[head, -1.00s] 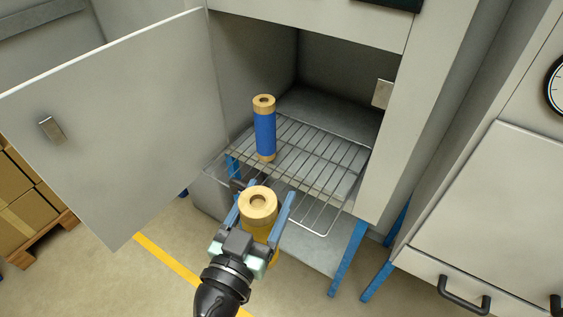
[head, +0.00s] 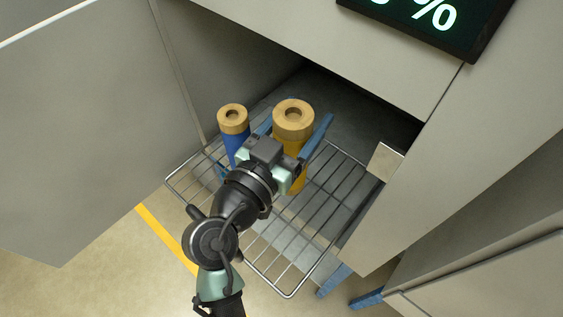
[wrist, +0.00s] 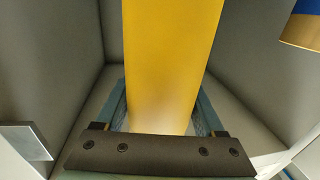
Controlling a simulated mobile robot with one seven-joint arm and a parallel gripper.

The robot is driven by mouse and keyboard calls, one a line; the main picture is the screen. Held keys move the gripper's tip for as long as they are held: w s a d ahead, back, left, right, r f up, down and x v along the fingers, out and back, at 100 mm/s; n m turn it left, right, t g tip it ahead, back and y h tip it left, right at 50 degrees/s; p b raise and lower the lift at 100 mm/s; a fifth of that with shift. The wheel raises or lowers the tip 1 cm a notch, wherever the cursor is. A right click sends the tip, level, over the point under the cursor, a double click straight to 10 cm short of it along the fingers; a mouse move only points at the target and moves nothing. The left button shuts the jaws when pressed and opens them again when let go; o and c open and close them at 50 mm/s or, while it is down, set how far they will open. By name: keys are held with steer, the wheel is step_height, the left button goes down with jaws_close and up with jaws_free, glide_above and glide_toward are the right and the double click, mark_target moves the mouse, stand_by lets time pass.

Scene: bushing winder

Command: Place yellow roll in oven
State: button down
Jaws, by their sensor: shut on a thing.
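The yellow roll (head: 295,120), with a tan wooden end with a hole, stands upright between the fingers of my gripper (head: 293,138). My gripper is shut on it, and the roll is over the wire rack at the oven (head: 365,150) opening. The yellow roll (wrist: 172,60) fills the middle of the wrist view. A blue roll (head: 232,130) with a tan end stands upright on the rack, just left of the yellow one. Its edge shows at the top right of the wrist view (wrist: 305,25). The yellow roll's lower end is hidden, so I cannot tell if it touches the rack.
The oven door (head: 90,120) stands open on the left. The wire rack (head: 285,250) sticks out of the opening, with bare wires to the right and in front. A metal latch plate (head: 383,160) is on the right frame. A display (head: 430,20) is above.

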step_height(320, 180, down, 10)
stand_by(0.5)
steer(key=shift+f+b, duration=0.1)
steer(key=shift+b, duration=0.25)
jaws_free()
steer(key=shift+s+a, duration=0.15)
steer(key=shift+s, duration=0.15)
steer(key=b+v, duration=0.3)
steer(key=v, duration=0.8)
steer(key=shift+s, duration=0.2)
